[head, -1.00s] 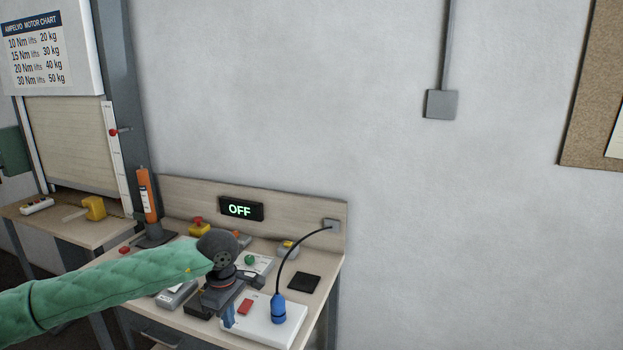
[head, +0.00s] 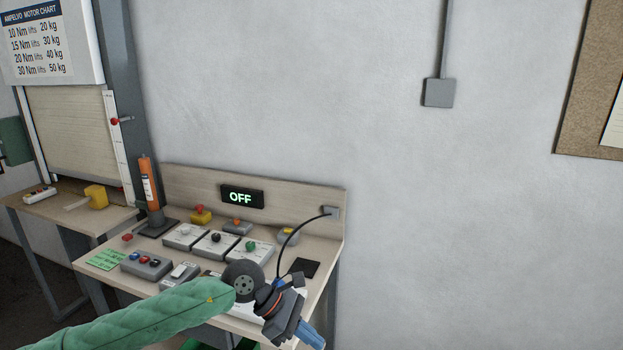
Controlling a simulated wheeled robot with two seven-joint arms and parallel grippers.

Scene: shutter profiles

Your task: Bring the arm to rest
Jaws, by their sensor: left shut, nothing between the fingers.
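My left arm (head: 150,318), in a green quilted sleeve, comes in from the bottom left. Its dark wrist joint (head: 243,281) is over the front right part of the workbench. My left gripper (head: 312,338) points down and right at the bench's front right corner, with blue fingers. It is shut with nothing held. My right gripper is not in view.
The workbench (head: 105,282) carries several control boxes, a green note (head: 107,260), an orange cylinder (head: 149,184) and a black pad (head: 305,268). A black cable (head: 290,237) arches near my wrist. The display (head: 242,196) reads OFF. Bare wall (head: 450,220) lies to the right.

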